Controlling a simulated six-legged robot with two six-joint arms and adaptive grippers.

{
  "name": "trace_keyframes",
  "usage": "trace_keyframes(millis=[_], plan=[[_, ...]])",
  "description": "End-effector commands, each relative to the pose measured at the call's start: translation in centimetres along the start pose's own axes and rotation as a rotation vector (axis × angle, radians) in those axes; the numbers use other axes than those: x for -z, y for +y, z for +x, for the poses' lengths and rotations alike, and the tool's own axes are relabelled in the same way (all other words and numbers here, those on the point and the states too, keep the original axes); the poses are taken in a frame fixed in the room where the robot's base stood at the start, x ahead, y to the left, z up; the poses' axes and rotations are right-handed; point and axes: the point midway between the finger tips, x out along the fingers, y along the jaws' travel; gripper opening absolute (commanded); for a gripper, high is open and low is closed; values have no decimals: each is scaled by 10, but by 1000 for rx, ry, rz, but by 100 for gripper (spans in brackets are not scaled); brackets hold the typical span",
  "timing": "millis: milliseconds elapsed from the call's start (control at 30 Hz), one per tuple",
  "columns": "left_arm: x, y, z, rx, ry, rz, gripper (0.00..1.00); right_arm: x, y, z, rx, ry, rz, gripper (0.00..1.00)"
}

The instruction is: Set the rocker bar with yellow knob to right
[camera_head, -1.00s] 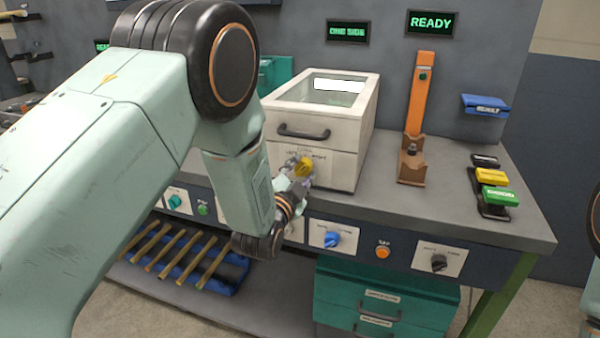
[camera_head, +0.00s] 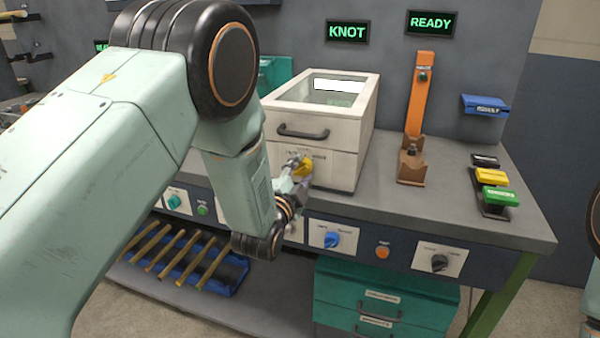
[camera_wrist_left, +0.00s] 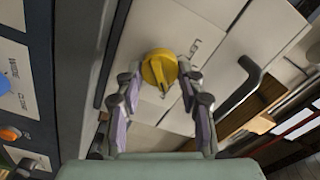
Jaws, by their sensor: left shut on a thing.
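The yellow knob (camera_head: 305,167) is on the front of the white box with the glass top (camera_head: 338,172), below its dark handle. It shows larger in the left wrist view (camera_wrist_left: 158,66), as a round yellow cap with a narrow grip bar. My left gripper (camera_head: 298,172) is at the knob, with its fingers (camera_wrist_left: 160,84) on either side of the bar, shut on it. The wrist and fingers hide part of the knob in the head view. My right gripper is out of view.
A display (camera_head: 347,31) reads KNOT and another (camera_head: 431,23) reads READY. A blue knob (camera_head: 332,239), an orange button (camera_head: 382,252) and a black knob (camera_head: 439,262) sit on the bench's front panel. An orange post (camera_head: 419,95) stands right of the box.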

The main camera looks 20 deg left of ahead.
Motion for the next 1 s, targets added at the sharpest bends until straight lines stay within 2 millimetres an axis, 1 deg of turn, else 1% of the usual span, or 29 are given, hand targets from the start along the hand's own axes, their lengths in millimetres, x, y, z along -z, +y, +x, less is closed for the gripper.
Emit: trace_keyframes(millis=[33, 267, 300, 533, 567, 867, 1000], plan=[[3, -5, 2, 13, 8, 1, 7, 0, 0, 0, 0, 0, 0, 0], [3, -5, 2, 13, 8, 0, 7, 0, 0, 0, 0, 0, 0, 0], [3, -5, 2, 13, 8, 0, 40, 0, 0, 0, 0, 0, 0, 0], [2, -3, 2, 8, 5, 0, 60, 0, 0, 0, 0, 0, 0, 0], [2, -3, 1, 7, 4, 0, 61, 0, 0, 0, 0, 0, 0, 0], [0, -1, 0, 2, 1, 0, 61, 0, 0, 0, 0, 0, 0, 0], [0, 0, -10, 1, 1, 0, 61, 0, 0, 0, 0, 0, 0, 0]])
